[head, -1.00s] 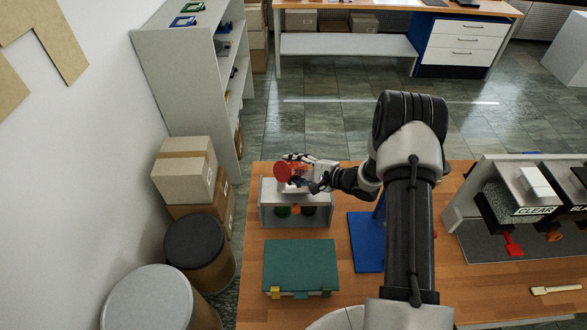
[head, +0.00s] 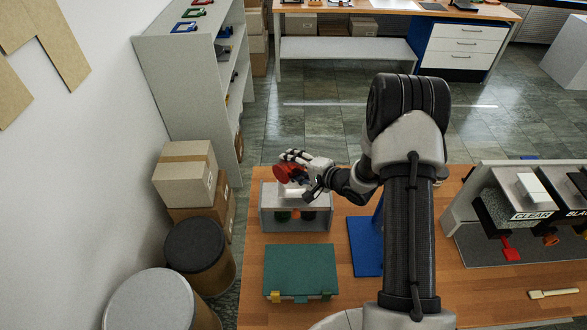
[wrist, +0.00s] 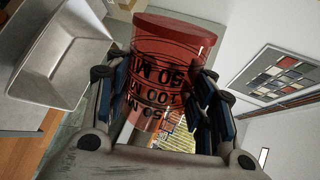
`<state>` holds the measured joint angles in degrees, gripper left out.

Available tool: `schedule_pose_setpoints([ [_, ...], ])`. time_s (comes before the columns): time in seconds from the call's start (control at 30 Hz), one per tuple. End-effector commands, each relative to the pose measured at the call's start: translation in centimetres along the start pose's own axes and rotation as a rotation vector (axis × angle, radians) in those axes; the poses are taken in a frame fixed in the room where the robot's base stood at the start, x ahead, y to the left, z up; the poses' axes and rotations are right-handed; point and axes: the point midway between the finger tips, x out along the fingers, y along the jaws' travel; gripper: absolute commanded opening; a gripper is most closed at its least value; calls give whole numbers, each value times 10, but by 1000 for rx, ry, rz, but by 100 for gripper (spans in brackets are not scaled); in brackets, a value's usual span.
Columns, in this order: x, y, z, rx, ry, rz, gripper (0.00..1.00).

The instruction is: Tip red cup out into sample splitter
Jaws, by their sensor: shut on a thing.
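The red cup (head: 287,173) is held in my gripper (head: 307,178) above the sample splitter (head: 268,217), a grey box with a pale top on the left of the table. In the head view the cup is strongly tilted, with a round red end facing left. The wrist view shows the cup (wrist: 165,85) as see-through red with black volume marks, between the two fingers (wrist: 160,105). A pale metal trough, seemingly the splitter's top (wrist: 58,50), lies left of it. I cannot tell whether anything is in the cup.
A green case (head: 300,268) lies in front of the splitter, and a blue stand (head: 364,245) is to its right. Dispensers with a CLEAR label (head: 530,215) and a brush (head: 553,293) are at the right. Cartons (head: 186,173) and drums stand left of the table.

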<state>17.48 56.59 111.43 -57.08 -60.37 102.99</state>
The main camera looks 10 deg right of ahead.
Motion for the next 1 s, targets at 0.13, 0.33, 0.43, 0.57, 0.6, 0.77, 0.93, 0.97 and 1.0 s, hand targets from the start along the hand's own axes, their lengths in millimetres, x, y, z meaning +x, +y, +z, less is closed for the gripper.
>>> schedule_pose_setpoints([
  [0.13,2,3,1,-162,68,-2,2],
  [0.33,1,1,1,-333,139,-1,2],
  [0.43,1,0,1,-405,168,-1,2],
  [0.57,0,0,0,-490,204,-1,2],
  [0.6,0,-1,0,-516,215,-1,2],
  [0.77,0,-2,1,-613,254,0,2],
  [0.93,-1,-3,0,-708,296,0,2],
  [0.97,-1,-3,0,-724,302,0,2],
  [1.0,-1,-3,1,-745,311,1,2],
])
